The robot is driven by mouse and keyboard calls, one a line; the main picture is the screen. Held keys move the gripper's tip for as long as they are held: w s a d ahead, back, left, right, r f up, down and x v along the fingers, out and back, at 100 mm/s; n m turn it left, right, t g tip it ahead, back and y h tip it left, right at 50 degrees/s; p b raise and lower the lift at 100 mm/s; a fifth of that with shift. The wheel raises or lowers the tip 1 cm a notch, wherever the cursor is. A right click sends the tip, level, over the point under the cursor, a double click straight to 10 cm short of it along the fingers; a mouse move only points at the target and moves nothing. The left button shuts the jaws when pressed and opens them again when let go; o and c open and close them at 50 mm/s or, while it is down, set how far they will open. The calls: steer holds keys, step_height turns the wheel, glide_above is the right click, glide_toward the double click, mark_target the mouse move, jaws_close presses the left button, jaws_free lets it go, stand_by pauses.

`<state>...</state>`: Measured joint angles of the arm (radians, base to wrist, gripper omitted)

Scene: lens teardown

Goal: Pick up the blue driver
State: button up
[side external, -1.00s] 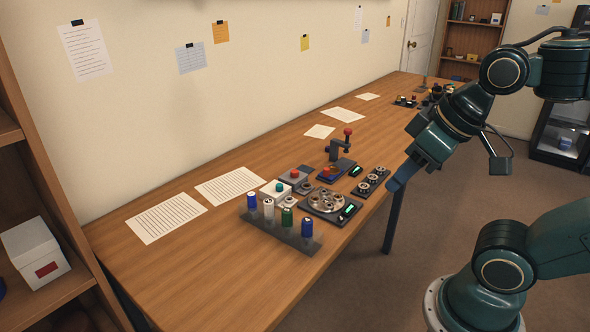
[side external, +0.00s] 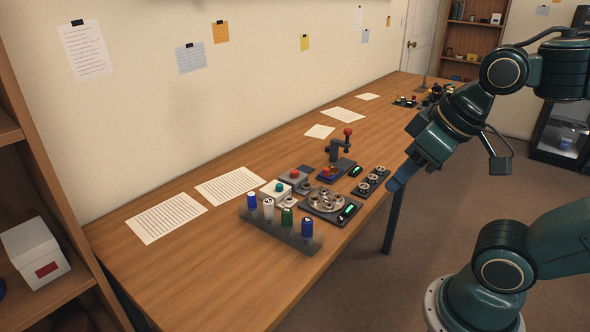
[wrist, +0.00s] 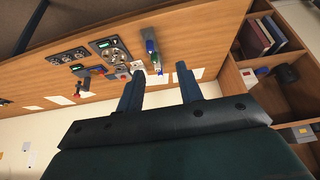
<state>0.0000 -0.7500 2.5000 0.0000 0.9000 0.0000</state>
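A dark rack (side external: 264,233) on the wooden table holds several upright drivers in a row. A blue-handled driver (side external: 252,201) stands at its left end and another blue-handled driver (side external: 307,228) at its right end. A white-handled driver (side external: 268,208) and a green-handled driver (side external: 287,219) stand between them. The frames do not show which blue one is meant. My gripper (side external: 396,182) is up and to the right of the rack, well apart from it, by the table's front edge. In the wrist view my gripper (wrist: 158,80) has its two fingers spread with nothing held between them.
Behind the rack are a white box with a teal button (side external: 274,190) and a grey box with a red button (side external: 295,178). A round-part tray (side external: 326,203) and a small press (side external: 339,160) stand to the right. The table's left front is clear.

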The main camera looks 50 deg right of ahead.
steer(key=shift+o, duration=0.2)
steer(key=o, duration=0.3)
stand_by(0.3)
steer(key=w+d+f+n+g+y, duration=0.1)
steer(key=w+n+g, duration=0.1)
steer(key=w+n, duration=0.45)
steer(key=w+d+f+n+g+y, duration=0.1)
steer(key=w+d+n+g, duration=0.1)
steer(key=w+n, duration=0.45)
steer(key=w+d+f+n+g+y, duration=0.2)
steer(key=w+d+f+n, duration=0.5)
steer(key=w+f, duration=0.3)
steer(key=shift+d+f+n+g, duration=0.3)
steer(key=shift+f+n+g, duration=0.15)
steer(key=shift+f, duration=0.35)
